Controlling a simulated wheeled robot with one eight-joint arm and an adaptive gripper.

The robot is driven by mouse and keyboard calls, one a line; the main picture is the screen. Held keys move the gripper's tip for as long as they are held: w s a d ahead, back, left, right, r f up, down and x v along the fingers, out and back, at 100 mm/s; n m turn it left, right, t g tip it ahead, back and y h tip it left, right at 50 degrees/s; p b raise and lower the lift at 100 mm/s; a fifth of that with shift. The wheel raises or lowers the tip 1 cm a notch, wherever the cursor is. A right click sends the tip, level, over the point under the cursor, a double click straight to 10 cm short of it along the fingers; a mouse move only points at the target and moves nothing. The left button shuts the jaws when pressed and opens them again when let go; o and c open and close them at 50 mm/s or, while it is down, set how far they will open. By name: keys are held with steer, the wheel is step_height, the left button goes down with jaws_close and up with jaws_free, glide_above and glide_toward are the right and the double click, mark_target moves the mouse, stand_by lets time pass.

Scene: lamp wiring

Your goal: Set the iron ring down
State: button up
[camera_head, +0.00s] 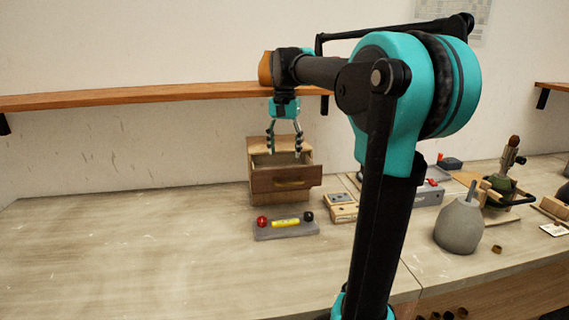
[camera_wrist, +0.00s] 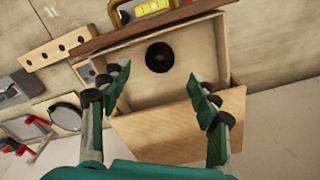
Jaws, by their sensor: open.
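The iron ring (camera_wrist: 160,57) is a dark, thick ring with a small centre hole. In the wrist view it lies flat on the pale floor of the open drawer (camera_wrist: 117,56), apart from the drawer walls. In the head view the ring cannot be seen. My gripper (camera_head: 284,154) hangs pointing down over the small wooden drawer box (camera_head: 257,158). In the wrist view my gripper (camera_wrist: 158,85) has its two fingers spread wide with nothing between them, and the ring shows beyond the fingertips.
A grey tray (camera_head: 286,235) with a yellow level, a red ball and a black ball sits in front of the drawer. Drilled wooden blocks (camera_head: 341,207) stand to its right, then a grey bottle (camera_head: 459,226). A shelf (camera_head: 150,97) runs behind. The bench's left side is clear.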

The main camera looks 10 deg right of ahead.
steer(key=shift+r, duration=2.55)
